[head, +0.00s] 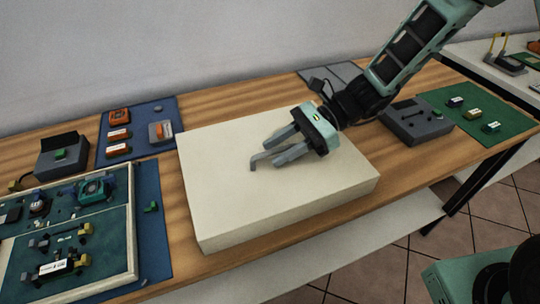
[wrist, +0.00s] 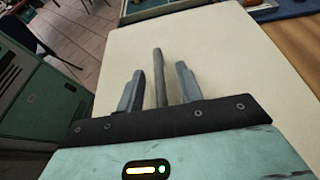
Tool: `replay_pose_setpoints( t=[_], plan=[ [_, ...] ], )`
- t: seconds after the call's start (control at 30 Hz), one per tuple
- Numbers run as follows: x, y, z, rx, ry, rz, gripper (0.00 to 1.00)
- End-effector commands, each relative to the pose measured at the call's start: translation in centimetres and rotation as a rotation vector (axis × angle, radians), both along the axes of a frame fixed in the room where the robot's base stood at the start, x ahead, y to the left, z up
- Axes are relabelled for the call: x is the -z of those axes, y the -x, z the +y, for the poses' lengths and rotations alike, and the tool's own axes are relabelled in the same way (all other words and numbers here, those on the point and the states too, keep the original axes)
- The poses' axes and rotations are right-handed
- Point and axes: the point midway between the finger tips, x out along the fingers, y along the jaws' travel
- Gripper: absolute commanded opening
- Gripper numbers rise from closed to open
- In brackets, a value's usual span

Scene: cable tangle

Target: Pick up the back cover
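The back cover (head: 240,210) looks like a large cream slab-shaped box lying flat on the wooden table; it also fills much of the wrist view (wrist: 240,60). A thin grey bar-shaped handle (head: 256,161) with a bent end is on its top. My gripper (head: 269,153) is over the middle of the cover, its fingers on either side of the handle. In the wrist view the bar (wrist: 159,72) stands between the two fingers with a visible gap on each side. My gripper is open. The handle's other end is hidden behind my gripper.
A framed green circuit board (head: 105,235) lies on a blue mat at the left. A dark box (head: 62,154) and a blue mat with orange parts (head: 118,133) stand behind it. A grey box (head: 415,122) and a green mat (head: 470,135) are at the right.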

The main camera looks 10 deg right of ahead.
Motion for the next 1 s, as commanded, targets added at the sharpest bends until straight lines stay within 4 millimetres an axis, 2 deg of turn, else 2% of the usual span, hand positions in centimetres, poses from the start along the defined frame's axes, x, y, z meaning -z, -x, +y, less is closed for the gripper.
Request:
replay_pose_setpoints(
  t=[0.13,0.37,0.4,0.5,1.0],
  plan=[
    [0.49,0.37,1.10,-0.001,0.000,0.000,0.36],
    [0.53,0.38,1.18,0.000,0.000,0.000,0.36],
    [0.53,0.38,1.18,0.000,0.000,0.000,0.25],
    [0.53,0.38,1.16,0.000,0.000,0.000,0.00],
    [-0.06,0.26,1.17,0.000,-0.001,-0.001,0.00]
  ],
)
